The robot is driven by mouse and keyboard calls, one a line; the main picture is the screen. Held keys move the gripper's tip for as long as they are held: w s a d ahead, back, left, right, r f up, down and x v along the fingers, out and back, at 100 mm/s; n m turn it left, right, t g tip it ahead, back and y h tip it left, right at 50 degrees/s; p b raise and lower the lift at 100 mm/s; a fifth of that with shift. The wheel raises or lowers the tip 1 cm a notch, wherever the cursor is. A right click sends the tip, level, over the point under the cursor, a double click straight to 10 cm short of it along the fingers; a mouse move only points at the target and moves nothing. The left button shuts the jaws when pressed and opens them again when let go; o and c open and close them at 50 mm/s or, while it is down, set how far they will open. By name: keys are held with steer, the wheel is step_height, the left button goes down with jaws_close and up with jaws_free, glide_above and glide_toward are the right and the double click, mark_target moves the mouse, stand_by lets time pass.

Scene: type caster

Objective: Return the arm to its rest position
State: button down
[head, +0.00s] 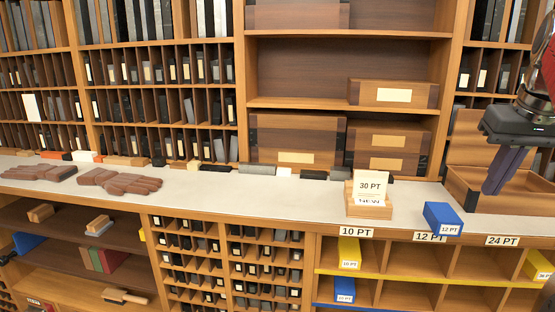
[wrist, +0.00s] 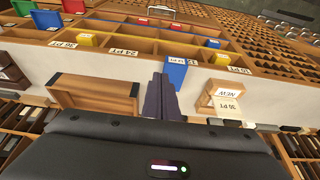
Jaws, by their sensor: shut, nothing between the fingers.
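My gripper (head: 499,170) hangs at the right of the head view, with its dark fingers together and nothing between them. The fingers point down in front of an open wooden tray (head: 468,197) on the counter. In the wrist view my gripper (wrist: 161,90) reaches toward the counter, between the wooden tray (wrist: 92,95) on the left and a blue 12 PT box (wrist: 176,70). My wrist and part of my red arm show at the upper right of the head view.
The pale counter (head: 270,184) holds the blue box (head: 442,218), a wooden holder with a 30 PT card (head: 369,187), and brown blocks (head: 120,181) at left. Labelled compartments (head: 400,292) lie below its front edge. Tall shelves (head: 345,70) stand behind. The counter's middle is mostly clear.

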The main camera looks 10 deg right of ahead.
steer(key=a+f+m, duration=0.1)
steer(key=a+f, duration=0.2)
steer(key=f, duration=0.3)
steer(key=a+f+m, duration=0.1)
steer(key=a+f, duration=0.2)
steer(key=f, duration=0.4)
steer(key=s+a+f+n, duration=0.1)
steer(key=s+a+f, duration=0.2)
steer(key=a, duration=0.5)
steer(key=s+a+f+n+t, duration=0.1)
steer(key=s+a+f, duration=0.3)
steer(key=a, duration=0.4)
steer(key=s+a+f+n+t+y, duration=0.1)
steer(key=s+a+f+n, duration=0.2)
steer(key=a+f, duration=0.3)
steer(key=shift+s+a, duration=0.55)
steer(key=shift+a, duration=0.5)
steer(key=c, duration=2.5)
jaws_free()
